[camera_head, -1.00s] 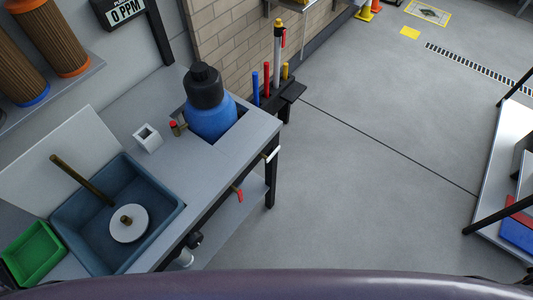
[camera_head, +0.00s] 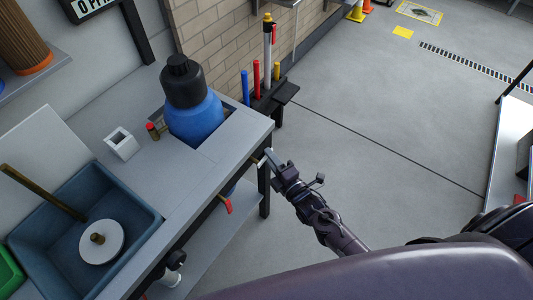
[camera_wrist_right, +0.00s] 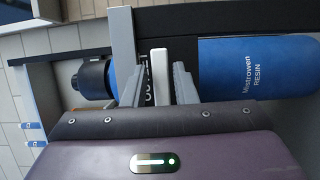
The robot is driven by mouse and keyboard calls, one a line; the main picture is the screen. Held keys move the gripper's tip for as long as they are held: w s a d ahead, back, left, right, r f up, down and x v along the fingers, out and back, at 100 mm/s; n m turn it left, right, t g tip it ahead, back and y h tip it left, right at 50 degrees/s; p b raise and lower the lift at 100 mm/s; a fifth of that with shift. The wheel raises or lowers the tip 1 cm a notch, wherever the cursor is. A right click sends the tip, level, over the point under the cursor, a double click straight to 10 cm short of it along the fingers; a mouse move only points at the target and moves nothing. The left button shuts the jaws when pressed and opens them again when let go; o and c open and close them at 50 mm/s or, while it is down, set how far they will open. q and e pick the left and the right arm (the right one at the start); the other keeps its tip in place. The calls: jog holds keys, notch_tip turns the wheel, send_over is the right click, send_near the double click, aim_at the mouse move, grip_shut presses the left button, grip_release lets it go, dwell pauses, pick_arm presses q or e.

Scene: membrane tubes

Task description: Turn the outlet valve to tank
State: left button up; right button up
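The outlet valve's pale handle (camera_wrist_right: 160,76) shows upright in the right wrist view, beside a partly covered dark label reading "OUT". My right gripper (camera_wrist_right: 158,88) has one finger on each side of the handle, with a visible gap on both sides. Its fingers are apart and not closed on it. In the head view my right gripper (camera_head: 273,162) is at the front edge of the bench by the right corner, where it largely covers the valve. A blue resin tank (camera_head: 195,118) with a black top sits in the bench cutout. My left gripper is not in view.
A red-handled valve (camera_head: 225,204) sits lower on the bench front, left of my gripper. A sink (camera_head: 140,200) is set in the bench (camera_head: 180,195). Coloured tubes (camera_head: 267,75) stand in a black rack behind.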

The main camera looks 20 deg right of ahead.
jog(key=shift+x, duration=1.1)
jog(key=shift+d, duration=0.1)
jog(key=shift+c, duration=0.3)
grip_shut()
